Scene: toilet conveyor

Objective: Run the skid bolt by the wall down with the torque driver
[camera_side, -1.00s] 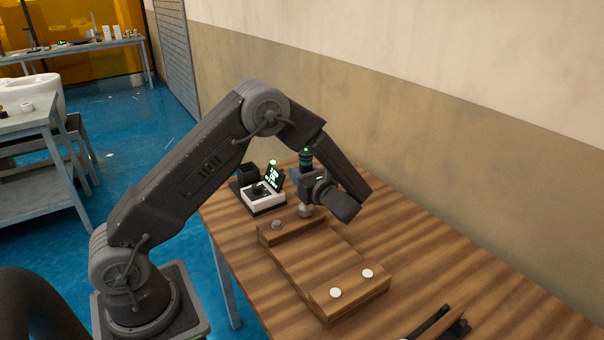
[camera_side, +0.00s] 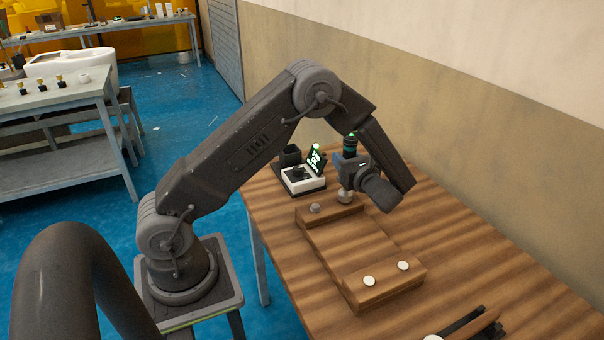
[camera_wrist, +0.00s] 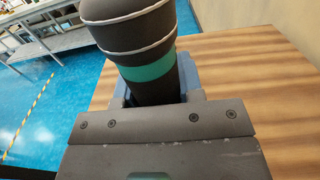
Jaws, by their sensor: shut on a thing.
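My gripper (camera_side: 352,166) is shut on the torque driver (camera_side: 350,145), a dark upright tool with a teal band. The driver's dark body and teal band (camera_wrist: 148,66) fill the top of the wrist view. A wooden skid (camera_side: 345,244) lies on the bench. The driver is over the far end of the skid, on the wall side, above a grey round bolt head (camera_side: 345,196). I cannot tell whether its tip touches the bolt. A second grey bolt head (camera_side: 315,208) is to the left on the same end.
Two white round caps (camera_side: 369,281) (camera_side: 403,265) sit on the skid's near end. A white and black device (camera_side: 303,180) with a lit green display (camera_side: 316,159) stands behind the skid. A dark slotted item (camera_side: 470,325) lies front right. The wall (camera_side: 480,140) bounds the bench at right.

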